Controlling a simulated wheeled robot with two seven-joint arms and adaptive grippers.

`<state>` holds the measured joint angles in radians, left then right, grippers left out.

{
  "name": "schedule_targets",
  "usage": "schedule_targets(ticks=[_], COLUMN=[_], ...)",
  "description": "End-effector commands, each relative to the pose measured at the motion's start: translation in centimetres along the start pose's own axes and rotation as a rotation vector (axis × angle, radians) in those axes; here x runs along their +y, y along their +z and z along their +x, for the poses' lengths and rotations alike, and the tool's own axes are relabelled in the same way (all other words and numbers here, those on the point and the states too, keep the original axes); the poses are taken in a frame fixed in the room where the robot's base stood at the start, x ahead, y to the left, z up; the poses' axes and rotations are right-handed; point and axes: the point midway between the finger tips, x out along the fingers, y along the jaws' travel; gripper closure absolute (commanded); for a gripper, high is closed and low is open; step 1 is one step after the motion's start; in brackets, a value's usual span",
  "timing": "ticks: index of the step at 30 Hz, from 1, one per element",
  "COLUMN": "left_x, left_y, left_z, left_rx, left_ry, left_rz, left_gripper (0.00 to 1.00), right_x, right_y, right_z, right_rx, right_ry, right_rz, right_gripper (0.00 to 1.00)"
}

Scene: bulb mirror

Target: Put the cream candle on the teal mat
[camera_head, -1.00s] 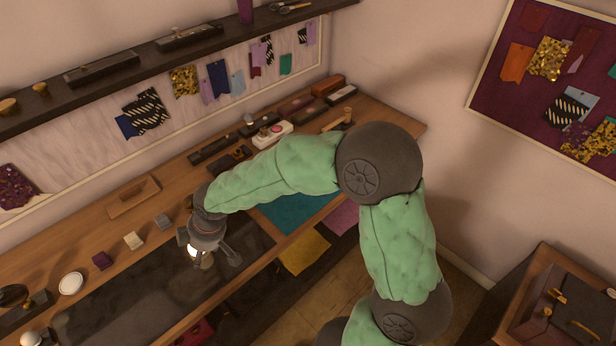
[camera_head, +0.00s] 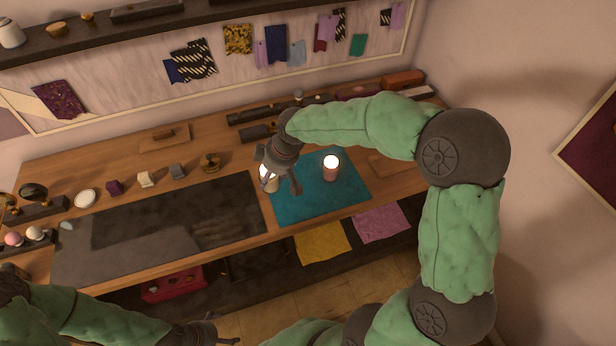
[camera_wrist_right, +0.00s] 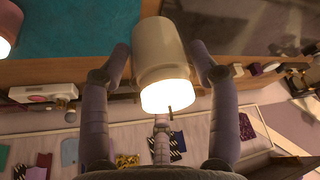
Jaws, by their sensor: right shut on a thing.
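My right gripper (camera_head: 279,181) is shut on the lit cream candle (camera_head: 271,183), held upright at the left edge of the teal mat (camera_head: 302,205). In the right wrist view, the cream candle (camera_wrist_right: 161,50) sits between the two fingers of my right gripper (camera_wrist_right: 160,58). Its base overlaps the mat's edge in that view; I cannot tell whether it touches the surface. A lit pink candle (camera_head: 330,172) stands on the mat to the right. My left gripper (camera_head: 218,335) is low at the bottom of the head view, partly cut off, its jaws unclear.
A dark pad (camera_head: 130,232) covers the bench left of the mat. Small blocks (camera_head: 146,179) and a brass piece (camera_head: 210,162) stand behind it. Dark trays (camera_head: 262,115) lie behind the mat. Yellow cloth (camera_head: 322,242) and lilac cloth (camera_head: 380,222) are below the front edge.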

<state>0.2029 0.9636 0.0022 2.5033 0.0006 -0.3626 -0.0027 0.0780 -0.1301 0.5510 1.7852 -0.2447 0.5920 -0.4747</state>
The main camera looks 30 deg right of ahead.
Motion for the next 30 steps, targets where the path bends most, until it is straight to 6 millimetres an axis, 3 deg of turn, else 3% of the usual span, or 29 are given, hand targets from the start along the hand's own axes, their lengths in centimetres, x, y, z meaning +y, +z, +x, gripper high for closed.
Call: schedule_targets(ticks=[9,15,26,30], left_x=[-0.7,-1.1,-1.4,-1.6], left_y=[-0.1,-0.1,-0.1,-0.1], left_z=[2.1,3.2,3.9,4.6], left_rx=[0.000,-0.001,0.000,0.000], left_ry=[0.000,0.000,0.000,0.000], left_rz=[0.000,0.000,0.000,0.000], left_gripper=[0.06,0.06,0.06,0.06], right_x=[6.7,9.0,10.8,10.8], right_y=[2.6,4.2,5.2,6.1], right_z=[2.9,5.8,7.6,9.6], right_rx=[-0.002,-0.001,0.000,-0.002], right_ry=[0.001,-0.001,0.000,-0.003], right_rz=[0.006,0.004,0.002,0.000], right_gripper=[0.76,0.76,0.76,0.76])
